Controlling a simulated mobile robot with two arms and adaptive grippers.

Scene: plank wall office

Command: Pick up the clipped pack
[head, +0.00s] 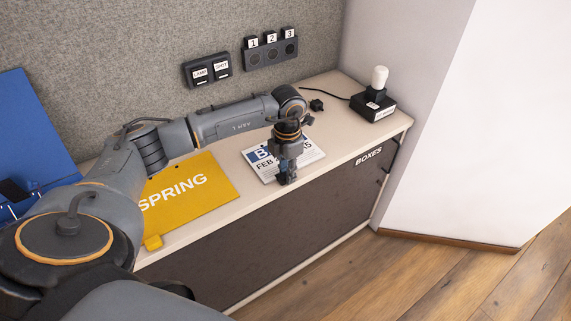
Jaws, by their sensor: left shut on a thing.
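The pack (309,152) is a white sheaf with a blue block and dark print reading "FEB", on the beige counter at the right of the yellow "SPRING" folder. My left gripper (287,180) points down at the pack's front edge, over its middle. It is shut on the pack there. The fingers hide the part of the edge they hold, and I cannot make out the clip. The pack looks flat, and I cannot tell whether it is clear of the counter. My right gripper is not in view.
The yellow "SPRING" folder (205,187) lies at the left of the pack. A black-based lamp (372,106) stands at the counter's far right, its cord running left. Labelled switches (207,69) and numbered sockets (270,51) are on the grey wall panel. A blue board (32,125) stands far left.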

